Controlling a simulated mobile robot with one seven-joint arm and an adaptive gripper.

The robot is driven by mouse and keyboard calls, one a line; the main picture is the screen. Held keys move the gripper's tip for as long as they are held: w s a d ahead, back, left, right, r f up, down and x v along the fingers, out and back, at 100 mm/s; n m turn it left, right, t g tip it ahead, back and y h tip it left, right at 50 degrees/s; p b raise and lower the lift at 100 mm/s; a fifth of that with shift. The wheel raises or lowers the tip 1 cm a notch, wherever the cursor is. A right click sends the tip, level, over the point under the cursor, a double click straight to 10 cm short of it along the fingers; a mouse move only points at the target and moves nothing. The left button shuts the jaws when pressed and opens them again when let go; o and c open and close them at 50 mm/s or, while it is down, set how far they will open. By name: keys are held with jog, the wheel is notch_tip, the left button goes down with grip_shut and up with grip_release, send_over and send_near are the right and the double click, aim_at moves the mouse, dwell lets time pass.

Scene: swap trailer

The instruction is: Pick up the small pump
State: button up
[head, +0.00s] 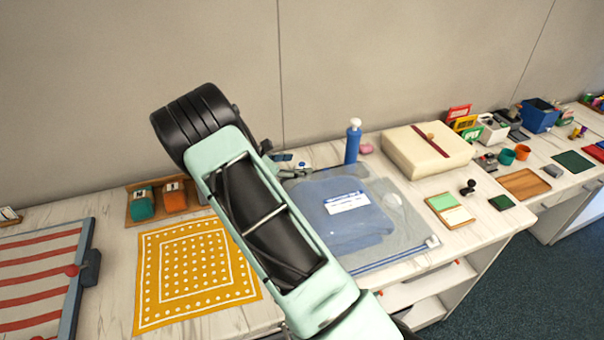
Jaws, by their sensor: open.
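A blue upright cylinder with a white cap, which looks like the small pump (352,146), stands at the back of the table near the wall. It is just behind a clear flat bag (408,236) with folded blue cloth and a white label inside. My gripper (285,163) shows only in part behind my pale green and black arm, to the left of the pump. It is open and apart from the pump, and no object shows between its fingers. Much of the gripper is hidden by the arm.
A cream box (428,150) with a ribbon stands right of the pump, and a small pink item (366,149) lies beside it. A yellow dotted cloth (194,272) lies left of my arm. Notepads (450,210) lie at the right. The wall closes off the back.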

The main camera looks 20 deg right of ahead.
aim_at(301, 164)
jog(key=x, duration=0.3)
jog(key=shift+d+f, duration=0.1)
jog(key=c, duration=1.5)
